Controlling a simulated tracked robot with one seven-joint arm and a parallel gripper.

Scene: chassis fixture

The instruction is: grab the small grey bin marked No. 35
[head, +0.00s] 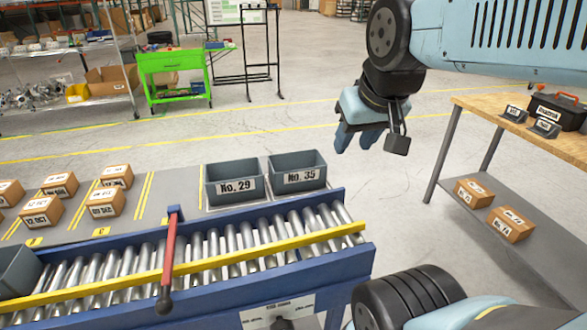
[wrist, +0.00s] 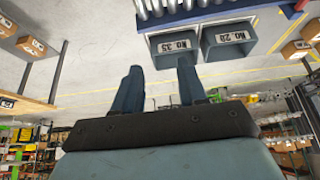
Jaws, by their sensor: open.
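The small grey bin marked No. 35 (head: 299,177) stands upright behind the roller conveyor, to the right of a matching bin marked No. 29 (head: 233,187). It looks empty. In the wrist view, which is upside down, bin No. 35 (wrist: 174,48) appears beyond the fingertips, with bin No. 29 (wrist: 229,38) to its right. My gripper (head: 356,146) hangs in the air to the right of bin No. 35 in the head view, apart from it. Its two blue fingers (wrist: 159,65) are spread in the wrist view, with nothing between them.
The blue-framed roller conveyor (head: 205,255) runs along the front, with a red lever (head: 169,262) on it. Brown boxes (head: 104,203) stand left of the bins. A wooden-topped table (head: 540,140) stands at the right. The floor behind the bins is clear.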

